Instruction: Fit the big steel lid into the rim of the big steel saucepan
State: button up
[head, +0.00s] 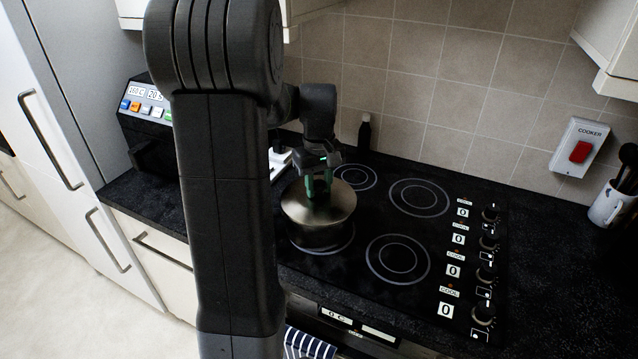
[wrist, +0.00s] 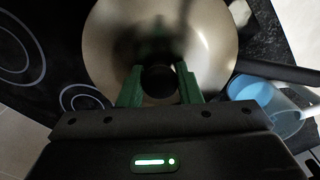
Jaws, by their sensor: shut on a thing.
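The big steel lid (head: 335,203) is a shiny round disc, level as far as I can tell, over the big steel saucepan (head: 322,237) on the hob's left front ring. My gripper (head: 319,190) has green fingers pointing down, shut on the lid's dark knob. In the wrist view the lid (wrist: 112,45) fills the top middle, with its knob between the fingertips (wrist: 159,86). A dark handle, seemingly the saucepan's, shows at right (wrist: 280,72). The lid hides the pan's rim, so I cannot tell whether it is seated or just above.
The black hob (head: 450,215) has free rings right of and behind the pan, with knobs along its right side. A dark bottle (head: 364,134) stands by the tiled wall. An appliance (head: 145,115) stands at left. A bluish clear vessel (wrist: 268,100) is close to the lid in the wrist view.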

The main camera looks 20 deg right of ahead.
aim_at(319, 183)
jog(key=shift+f, duration=0.3)
jog(key=o, duration=1.1)
jog(key=shift+o, duration=0.2)
notch_tip(319, 183, up, 14)
jog(key=shift+b, duration=0.45)
jog(key=shift+f, duration=0.15)
notch_tip(319, 183, down, 14)
jog(key=shift+r+p, duration=0.2)
jog(key=shift+p, duration=0.15)
jog(key=shift+r, duration=0.25)
jog(key=shift+f, duration=0.1)
